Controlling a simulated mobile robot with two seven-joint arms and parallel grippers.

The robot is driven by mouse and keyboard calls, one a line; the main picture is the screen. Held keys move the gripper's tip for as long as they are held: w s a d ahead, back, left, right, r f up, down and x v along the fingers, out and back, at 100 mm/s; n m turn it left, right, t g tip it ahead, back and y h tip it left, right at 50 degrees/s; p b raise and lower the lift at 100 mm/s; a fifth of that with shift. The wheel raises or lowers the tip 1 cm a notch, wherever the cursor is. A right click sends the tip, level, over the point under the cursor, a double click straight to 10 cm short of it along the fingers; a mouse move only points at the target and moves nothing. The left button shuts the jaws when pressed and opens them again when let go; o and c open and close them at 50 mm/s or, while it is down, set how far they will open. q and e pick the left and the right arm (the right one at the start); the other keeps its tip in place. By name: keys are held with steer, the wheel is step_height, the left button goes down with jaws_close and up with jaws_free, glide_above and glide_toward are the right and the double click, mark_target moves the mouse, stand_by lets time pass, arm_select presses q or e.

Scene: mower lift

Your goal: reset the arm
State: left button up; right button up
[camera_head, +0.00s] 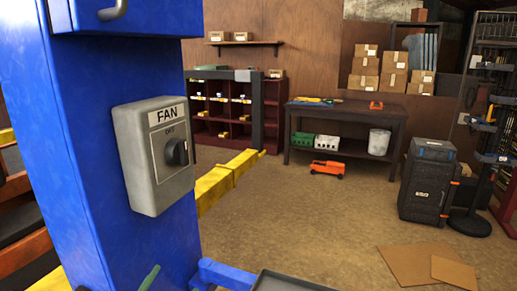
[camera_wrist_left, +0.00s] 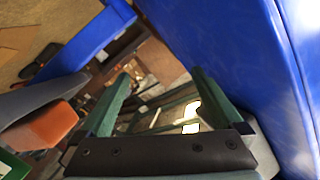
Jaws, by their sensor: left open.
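My left gripper (camera_wrist_left: 160,78) is open and empty in the left wrist view, with its two green fingers apart. In the head view only a small green tip of it (camera_head: 150,278) shows at the bottom edge, in front of the blue post (camera_head: 95,150). A blue bar (camera_head: 226,275) comes out low beside the post. In the left wrist view a blue surface (camera_wrist_left: 255,50) runs close along the right of the fingers, and a blue bar (camera_wrist_left: 90,42) lies at upper left. I cannot tell whether the gripper touches either. My right gripper is not in view.
A grey FAN switch box (camera_head: 157,152) with a black knob is on the post. A yellow beam (camera_head: 225,180) reaches out behind it. A workbench (camera_head: 345,111), a red shelf (camera_head: 215,127) and a black cabinet (camera_head: 428,180) stand farther back. The floor between is mostly clear, with flat cardboard (camera_head: 408,263).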

arm_select(q)
steer(key=s+a+f+n+g, duration=0.25)
steer(key=s+f+g, duration=0.45)
steer(key=s+f, duration=0.4)
steer(key=s+a+f+n+g, duration=0.25)
steer(key=s+f+g, duration=0.45)
steer(key=s, duration=0.6)
steer(key=w+d+f+t+p, duration=0.1)
steer(key=w+d+f+t, duration=0.1)
steer(key=f, duration=0.3)
steer(key=w+d+f+t+h, duration=0.1)
steer(key=w+d+f+t, duration=0.1)
steer(key=f, duration=0.4)
steer(key=shift+w+d+t+h+p, duration=0.2)
steer(key=shift+d+t+h+p, duration=0.3)
steer(key=shift+t, duration=0.8)
steer(key=shift+d, duration=0.1)
